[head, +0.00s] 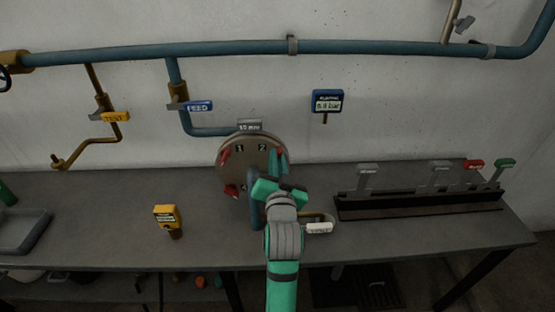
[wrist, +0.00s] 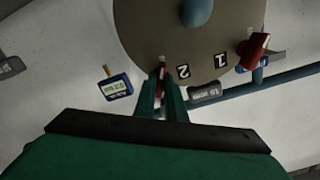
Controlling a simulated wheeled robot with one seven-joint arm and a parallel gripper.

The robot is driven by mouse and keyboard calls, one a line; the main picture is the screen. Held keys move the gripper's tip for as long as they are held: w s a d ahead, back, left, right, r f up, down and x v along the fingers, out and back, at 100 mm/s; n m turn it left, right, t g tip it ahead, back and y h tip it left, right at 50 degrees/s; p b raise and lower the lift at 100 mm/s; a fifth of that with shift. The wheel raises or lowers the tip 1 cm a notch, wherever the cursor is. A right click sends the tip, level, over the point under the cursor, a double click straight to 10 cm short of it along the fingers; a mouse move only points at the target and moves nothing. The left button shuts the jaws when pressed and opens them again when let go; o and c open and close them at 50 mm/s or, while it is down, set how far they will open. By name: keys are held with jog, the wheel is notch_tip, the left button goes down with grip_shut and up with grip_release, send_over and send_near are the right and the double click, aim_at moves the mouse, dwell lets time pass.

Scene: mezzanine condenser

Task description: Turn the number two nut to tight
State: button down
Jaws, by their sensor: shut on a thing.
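Another red nut (head: 231,190) is at the plate's lower left. A blue gauge (head: 327,103) is on the wall to the right. A yellow meter (head: 167,217) stands on the bench (head: 110,220). A rack (head: 420,203) with several levers lies at right. A blue pipe (head: 220,48) runs above.

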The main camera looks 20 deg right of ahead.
jog(key=shift+f+m, duration=0.1)
jog(key=shift+m, duration=0.3)
jog(key=c, duration=1.8)
grip_release()
jog(key=v, duration=1)
jog(key=shift+s, duration=0.4)
